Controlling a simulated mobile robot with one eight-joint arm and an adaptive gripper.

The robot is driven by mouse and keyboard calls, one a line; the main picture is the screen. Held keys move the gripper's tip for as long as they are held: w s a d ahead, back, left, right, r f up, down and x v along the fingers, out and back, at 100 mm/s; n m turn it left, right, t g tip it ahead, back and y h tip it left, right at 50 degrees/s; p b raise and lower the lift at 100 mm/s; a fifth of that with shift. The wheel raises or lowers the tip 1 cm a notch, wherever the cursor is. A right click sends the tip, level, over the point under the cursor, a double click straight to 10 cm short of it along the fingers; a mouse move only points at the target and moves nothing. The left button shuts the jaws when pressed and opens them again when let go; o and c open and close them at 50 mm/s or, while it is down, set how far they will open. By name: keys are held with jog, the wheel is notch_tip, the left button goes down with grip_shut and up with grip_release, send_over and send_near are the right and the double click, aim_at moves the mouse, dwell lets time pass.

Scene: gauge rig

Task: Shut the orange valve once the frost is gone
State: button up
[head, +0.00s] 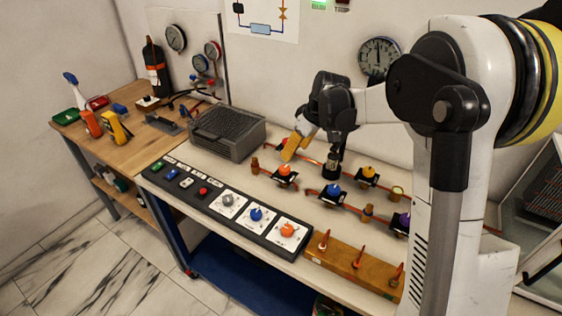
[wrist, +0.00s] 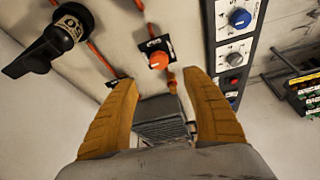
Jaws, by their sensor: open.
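The orange valve (head: 284,171) is a round orange knob on a black plate, set in a copper line on the white bench. In the wrist view the orange valve (wrist: 158,60) shows just beyond and between my fingertips. My gripper (head: 292,147), with its yellow fingers, hangs above and close to this valve. In the wrist view my gripper (wrist: 160,79) is open, with nothing between the fingers. I cannot make out any frost on the lines at this size.
A blue valve (head: 333,190), a yellow valve (head: 368,172) and a purple valve (head: 404,220) stand nearby. A control panel (head: 215,199) with dials, including an orange one (head: 288,230), runs along the front. A finned grey box (head: 228,132) sits left of the valves.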

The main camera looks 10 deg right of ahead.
aim_at(285, 168)
jog(key=b+x, duration=0.3)
jog(key=x, duration=0.8)
jog(key=shift+w+b, duration=0.1)
jog(key=shift+b, duration=0.25)
jog(key=c, duration=1.2)
